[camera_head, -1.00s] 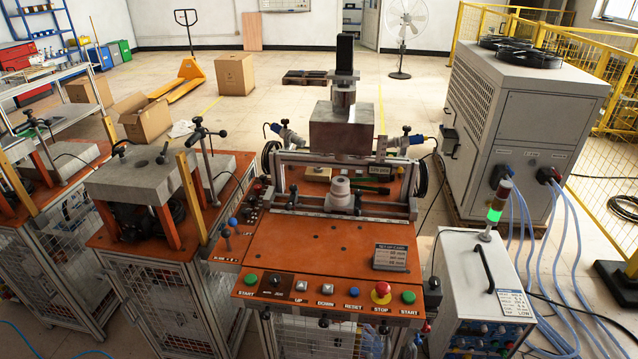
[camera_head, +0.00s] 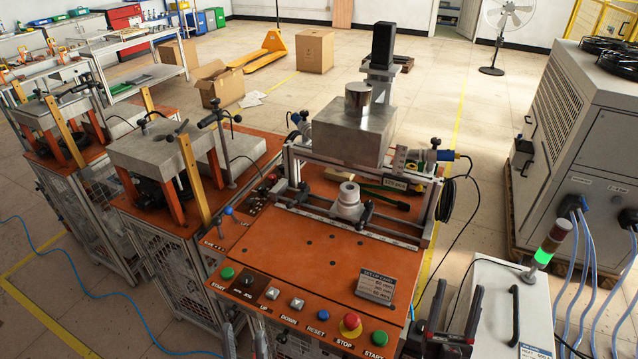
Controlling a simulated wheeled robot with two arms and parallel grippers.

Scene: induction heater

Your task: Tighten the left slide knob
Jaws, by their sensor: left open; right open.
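The slide rail (camera_head: 335,219) runs across the orange work table (camera_head: 300,250), in front of the heater block (camera_head: 352,135). The left slide knob looks to be the small dark knob (camera_head: 303,189) near the rail's left end; how tight it is cannot be told. A white round workpiece (camera_head: 348,200) stands at the rail's middle, with another dark knob (camera_head: 367,213) at its right. My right gripper (camera_head: 455,315) is black, open and empty at the bottom right, beside the table's front right corner and well away from the left knob.
A button panel (camera_head: 300,312) lines the table's front edge. A grey cabinet (camera_head: 490,285) with a green-lit signal lamp (camera_head: 545,250) stands at right. Similar stations (camera_head: 150,150) stand at left. The front of the tabletop is clear except for a small sign (camera_head: 376,285).

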